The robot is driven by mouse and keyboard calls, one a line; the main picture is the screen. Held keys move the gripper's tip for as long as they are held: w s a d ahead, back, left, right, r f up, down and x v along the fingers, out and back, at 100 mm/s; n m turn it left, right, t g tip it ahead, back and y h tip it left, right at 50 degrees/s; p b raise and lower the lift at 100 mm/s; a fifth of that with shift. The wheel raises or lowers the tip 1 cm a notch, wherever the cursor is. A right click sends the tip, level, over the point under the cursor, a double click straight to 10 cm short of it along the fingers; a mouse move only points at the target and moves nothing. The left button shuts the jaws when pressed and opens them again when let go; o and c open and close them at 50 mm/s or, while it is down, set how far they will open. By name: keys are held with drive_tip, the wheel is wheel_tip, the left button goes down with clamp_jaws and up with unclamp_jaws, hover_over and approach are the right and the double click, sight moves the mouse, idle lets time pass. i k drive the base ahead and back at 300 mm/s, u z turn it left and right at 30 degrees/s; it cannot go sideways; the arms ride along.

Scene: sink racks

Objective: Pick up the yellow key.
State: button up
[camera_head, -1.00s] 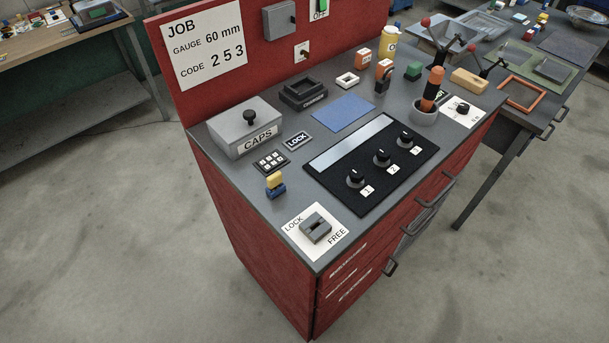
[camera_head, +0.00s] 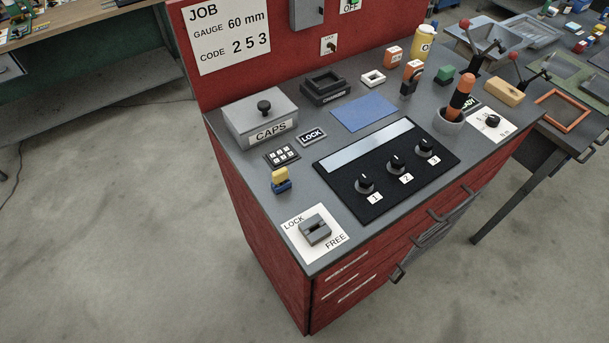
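A small yellow piece (camera_head: 279,174), which looks like the head of the yellow key, sits upright on a small blue base (camera_head: 282,187). It stands near the left edge of the grey top of the red cabinet (camera_head: 262,213), in front of a small keypad. Whether the yellow piece is inserted in the blue base or only rests on it, I cannot tell. My gripper is not in view.
Close to the yellow piece are the keypad (camera_head: 283,155), the grey CAPS box (camera_head: 262,118) and the LOCK/FREE plate with its grey block (camera_head: 315,230). A black panel with knobs (camera_head: 386,171) lies to the right. Open floor (camera_head: 120,230) lies left of the cabinet.

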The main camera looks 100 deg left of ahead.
sight(279, 176)
drive_tip(key=z, duration=0.1)
drive_tip(key=k, duration=2.15)
drive_tip(key=u, duration=2.45)
drive_tip(key=i, duration=0.1)
drive_tip(key=z, duration=0.25)
